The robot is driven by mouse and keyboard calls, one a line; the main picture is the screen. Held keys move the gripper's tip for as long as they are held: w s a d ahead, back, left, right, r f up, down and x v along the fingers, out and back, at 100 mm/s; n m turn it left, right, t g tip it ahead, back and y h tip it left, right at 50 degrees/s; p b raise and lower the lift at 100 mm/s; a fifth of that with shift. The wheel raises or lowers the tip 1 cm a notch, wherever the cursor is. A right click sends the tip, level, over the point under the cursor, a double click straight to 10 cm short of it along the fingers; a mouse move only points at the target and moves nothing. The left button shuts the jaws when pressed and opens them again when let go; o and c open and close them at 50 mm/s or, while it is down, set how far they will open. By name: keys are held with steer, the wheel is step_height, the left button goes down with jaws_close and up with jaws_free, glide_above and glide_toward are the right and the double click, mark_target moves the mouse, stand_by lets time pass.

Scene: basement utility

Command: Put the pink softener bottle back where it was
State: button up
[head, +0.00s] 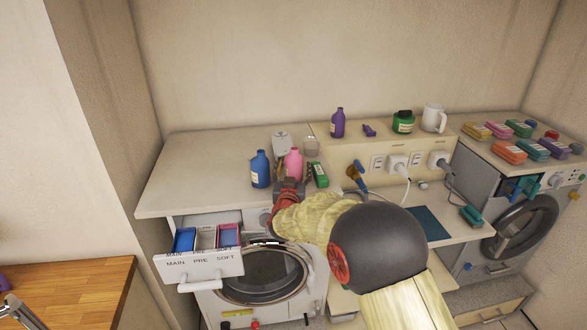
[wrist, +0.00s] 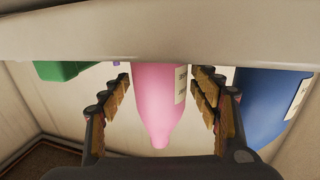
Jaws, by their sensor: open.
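The pink softener bottle (head: 293,164) stands upright on the counter, just right of a blue bottle (head: 260,169). My gripper (head: 290,182) is at its front, low near the counter's front edge. In the wrist view, which looks upside down, the pink bottle (wrist: 158,100) is between the two open fingers of my gripper (wrist: 160,80). A small gap shows on each side of it, so the fingers do not appear closed on it. The blue bottle (wrist: 268,100) is just outside one finger. My arm hides part of the counter front.
A green box (head: 320,174) stands close right of the pink bottle, with a pale container (head: 281,143) and a jar (head: 311,147) behind. An open detergent drawer (head: 200,263) juts out at lower left. The counter's left part (head: 205,165) is clear.

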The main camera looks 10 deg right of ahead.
steer(key=s+a+r+n+g+y+p, duration=0.1)
steer(key=s+a+r+g+y, duration=0.15)
steer(key=s, duration=0.55)
steer(key=s+a+r+n+g+y, duration=0.1)
steer(key=s+r+y, duration=0.15)
steer(key=s, duration=0.55)
steer(key=s+a+r+n+g+y+p, duration=0.1)
steer(key=s+a+r+y, duration=0.15)
steer(key=s, duration=0.65)
steer(key=s+d+f+g, duration=0.1)
steer(key=s+d+g, duration=0.1)
steer(key=s, duration=0.7)
steer(key=s+d+f+g+h, duration=0.1)
steer(key=s+d+g, duration=0.1)
steer(key=s, duration=0.7)
steer(key=s+d+f+g+h, duration=0.1)
steer(key=s+d+f+g, duration=0.1)
steer(key=s, duration=0.7)
steer(key=shift+s+d+g, duration=0.15)
steer(key=shift+d+g, duration=0.4)
steer(key=shift+d, duration=0.25)
steer(key=shift+c, duration=0.4)
